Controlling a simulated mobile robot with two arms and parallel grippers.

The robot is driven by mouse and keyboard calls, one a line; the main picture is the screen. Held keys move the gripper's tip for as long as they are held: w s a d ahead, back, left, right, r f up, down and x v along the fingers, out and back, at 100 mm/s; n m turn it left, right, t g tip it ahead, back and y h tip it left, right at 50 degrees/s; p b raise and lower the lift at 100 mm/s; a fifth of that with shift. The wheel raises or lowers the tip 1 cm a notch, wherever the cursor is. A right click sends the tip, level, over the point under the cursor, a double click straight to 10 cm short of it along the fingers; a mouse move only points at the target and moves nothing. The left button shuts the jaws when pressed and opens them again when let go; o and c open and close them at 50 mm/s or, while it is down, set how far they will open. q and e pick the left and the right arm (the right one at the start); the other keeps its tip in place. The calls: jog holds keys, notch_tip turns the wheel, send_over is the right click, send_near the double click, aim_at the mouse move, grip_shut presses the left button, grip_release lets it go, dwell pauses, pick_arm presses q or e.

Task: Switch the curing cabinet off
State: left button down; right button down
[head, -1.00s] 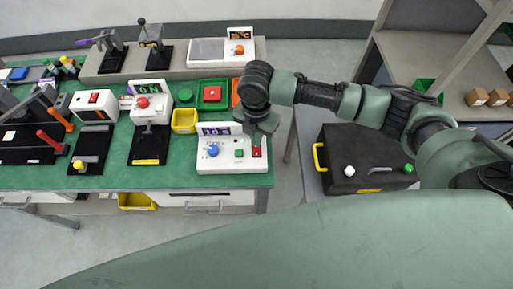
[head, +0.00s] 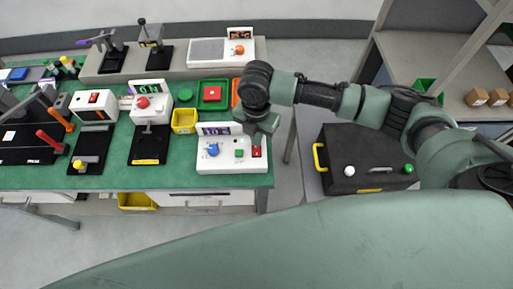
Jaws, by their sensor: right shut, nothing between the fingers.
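A white unit (head: 217,168) stands at the front right corner of the green bench. It has a lit purple display (head: 214,129), a blue knob (head: 212,150), a green button (head: 239,153) and a red switch (head: 256,152). No readable label shows whether this unit is the curing cabinet. My right gripper (head: 256,141) is shut and empty, pointing down just above and behind the red switch. I cannot tell whether its fingertips touch the switch, nor which way the switch is set. My left gripper is out of view.
A black case (head: 362,160) is right of the bench. A shelf (head: 425,65) stands at the right.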

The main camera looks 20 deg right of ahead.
jog(key=shift+f+b, duration=0.4)
jog(key=shift+f, duration=0.55)
jog(key=shift+r, duration=0.1)
dwell(0.4)
notch_tip(320, 180, up, 7)
jog(key=p, duration=0.8)
jog(key=shift+a, duration=0.1)
dwell(0.3)
